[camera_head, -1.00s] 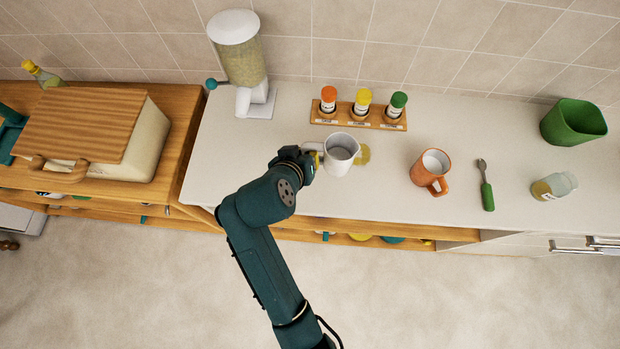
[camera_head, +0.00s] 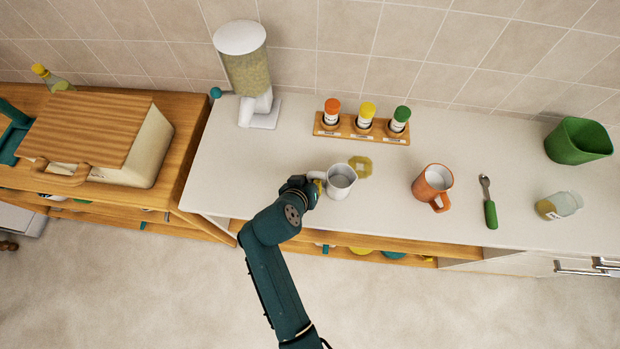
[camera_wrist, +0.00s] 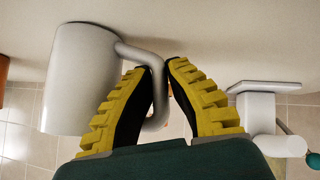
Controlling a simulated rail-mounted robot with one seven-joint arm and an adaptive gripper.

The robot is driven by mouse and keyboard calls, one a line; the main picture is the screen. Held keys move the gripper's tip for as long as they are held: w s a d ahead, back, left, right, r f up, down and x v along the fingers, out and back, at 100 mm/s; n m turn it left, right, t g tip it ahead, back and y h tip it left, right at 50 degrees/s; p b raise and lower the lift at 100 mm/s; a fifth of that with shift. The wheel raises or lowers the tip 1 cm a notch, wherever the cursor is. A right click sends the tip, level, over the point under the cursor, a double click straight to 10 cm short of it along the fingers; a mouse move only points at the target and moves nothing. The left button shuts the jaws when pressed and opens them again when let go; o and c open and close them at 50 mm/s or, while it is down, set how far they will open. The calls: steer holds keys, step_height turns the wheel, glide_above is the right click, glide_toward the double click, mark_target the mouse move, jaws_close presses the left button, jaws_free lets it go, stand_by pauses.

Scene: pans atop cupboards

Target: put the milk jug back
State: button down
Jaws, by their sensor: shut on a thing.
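The white milk jug (camera_head: 341,181) is near the front edge of the white counter, with its open top facing up toward the head camera. My gripper (camera_head: 314,187) is at its left side, shut on the jug's handle. In the wrist view the white jug (camera_wrist: 80,80) fills the left, and its looped handle passes between the yellow-padded fingers of my gripper (camera_wrist: 160,75). A yellow octagonal mat (camera_head: 361,167) lies on the counter just behind and right of the jug. I cannot tell whether the jug touches the counter.
A rack of capped bottles (camera_head: 363,127) and a dispenser (camera_head: 245,70) are behind. A bread box (camera_head: 100,130) is left.

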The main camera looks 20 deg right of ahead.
steer(key=c, duration=1.2)
jaws_free()
steer(key=shift+f, duration=0.1)
steer(key=shift+s+a+r, duration=0.15)
steer(key=shift+r, duration=0.25)
steer(key=v, duration=1.1)
steer(key=w+d+r+n+t+y, duration=0.1)
steer(key=w+r+t+y, duration=0.2)
steer(key=r, duration=0.9)
steer(key=w+d+r+t, duration=0.15)
steer(key=r+t, duration=0.45)
steer(key=r, duration=0.6)
steer(key=s+r+t, duration=0.2)
steer(key=r, duration=0.3)
steer(key=s+r+n+t+y, duration=0.1)
steer(key=s+r+t, duration=0.1)
steer(key=r, duration=0.4)
steer(key=s+r+t+y, duration=0.1)
steer(key=r, duration=0.4)
steer(key=shift+s+d+r+n+t, duration=0.15)
steer(key=shift+s+r+n+t, duration=0.2)
steer(key=shift+s+n+t, duration=0.05)
